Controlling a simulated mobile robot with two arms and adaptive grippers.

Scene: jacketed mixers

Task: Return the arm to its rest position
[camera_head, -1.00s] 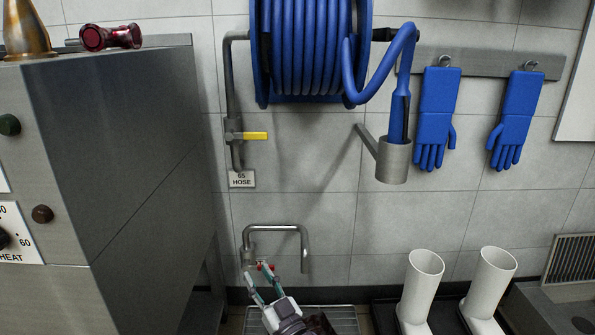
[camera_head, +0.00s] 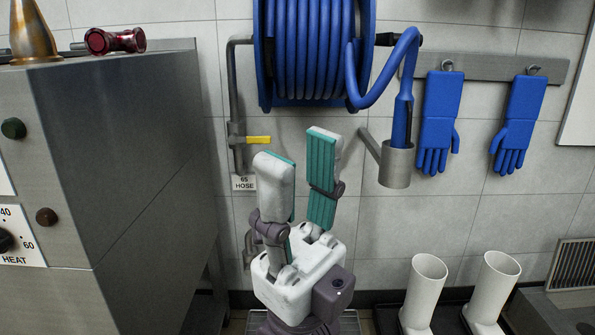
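My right gripper (camera_head: 298,182) is raised in the lower middle of the head view, fingers pointing up. Its two fingers with green pads stand apart, with nothing between them. It is in front of the tiled wall, below the hose reel, and looks close to the camera. It hides most of the bent metal tap pipe (camera_head: 250,243) low on the wall. My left gripper does not show.
A steel cabinet (camera_head: 130,150) with knobs fills the left. A blue hose reel (camera_head: 310,50), a yellow-handled valve (camera_head: 257,140), a metal nozzle holder (camera_head: 396,168) and blue gloves (camera_head: 437,115) are on the wall. White boots (camera_head: 424,285) stand at lower right.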

